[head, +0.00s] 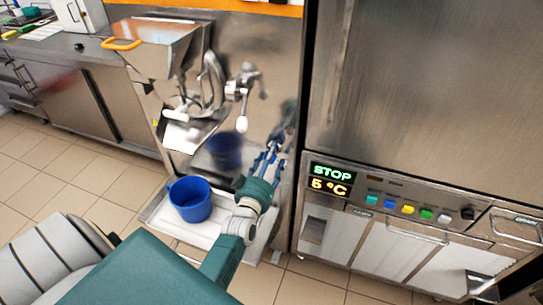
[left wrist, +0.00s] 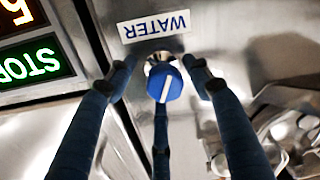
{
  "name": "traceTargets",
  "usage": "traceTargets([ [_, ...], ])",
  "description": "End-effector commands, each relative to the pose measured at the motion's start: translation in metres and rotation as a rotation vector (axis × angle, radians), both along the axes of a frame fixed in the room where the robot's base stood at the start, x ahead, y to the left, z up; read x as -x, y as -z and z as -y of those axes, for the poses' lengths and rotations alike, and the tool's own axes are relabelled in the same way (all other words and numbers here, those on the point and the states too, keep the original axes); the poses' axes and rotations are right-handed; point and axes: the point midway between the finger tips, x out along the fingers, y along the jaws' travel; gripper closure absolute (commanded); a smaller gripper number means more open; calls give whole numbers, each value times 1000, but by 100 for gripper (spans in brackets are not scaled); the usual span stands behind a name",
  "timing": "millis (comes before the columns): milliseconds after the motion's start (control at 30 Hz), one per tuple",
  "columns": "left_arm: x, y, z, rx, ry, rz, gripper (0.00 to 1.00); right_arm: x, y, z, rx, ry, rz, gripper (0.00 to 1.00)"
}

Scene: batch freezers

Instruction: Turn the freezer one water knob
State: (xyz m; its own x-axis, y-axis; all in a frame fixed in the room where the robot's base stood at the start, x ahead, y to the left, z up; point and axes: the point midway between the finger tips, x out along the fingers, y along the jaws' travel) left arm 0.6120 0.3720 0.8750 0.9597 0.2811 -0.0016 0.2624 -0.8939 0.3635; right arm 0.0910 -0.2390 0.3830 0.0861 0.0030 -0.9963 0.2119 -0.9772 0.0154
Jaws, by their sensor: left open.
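The water knob (left wrist: 171,84) is blue with a white stripe and shows in the middle of the left wrist view, on a metal panel beside a white WATER label (left wrist: 153,26) that reads upside down. My left gripper (head: 272,156) is open at the panel just left of the display. In the left wrist view, two of its dark blue fingers flank the knob and a third comes up from below. I cannot tell whether any finger touches the knob. In the head view the knob is hidden by the gripper. My right gripper is not in view.
The display (head: 331,180) reads STOP and 5 °C, with coloured buttons (head: 407,209) to its right. A blue bucket (head: 190,200) stands on a floor tray (head: 152,212) below the metal spout (head: 244,95). A counter (head: 95,75) runs along the left.

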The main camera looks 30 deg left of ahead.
Motion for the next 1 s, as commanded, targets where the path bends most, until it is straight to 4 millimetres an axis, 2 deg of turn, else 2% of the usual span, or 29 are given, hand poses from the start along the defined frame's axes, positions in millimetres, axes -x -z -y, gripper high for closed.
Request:
traceTargets([
  [200, -7, 0, -2, 0, 0, -1, 49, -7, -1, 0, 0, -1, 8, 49],
  [367, -6, 0, -2, -1, 0, -1, 49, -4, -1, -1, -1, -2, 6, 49],
  [600, -7, 0, -2, -1, 0, -1, 94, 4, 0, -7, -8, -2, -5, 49],
  [1000, -7, 0, -2, -57, 0, -14, 95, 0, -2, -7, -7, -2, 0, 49],
])
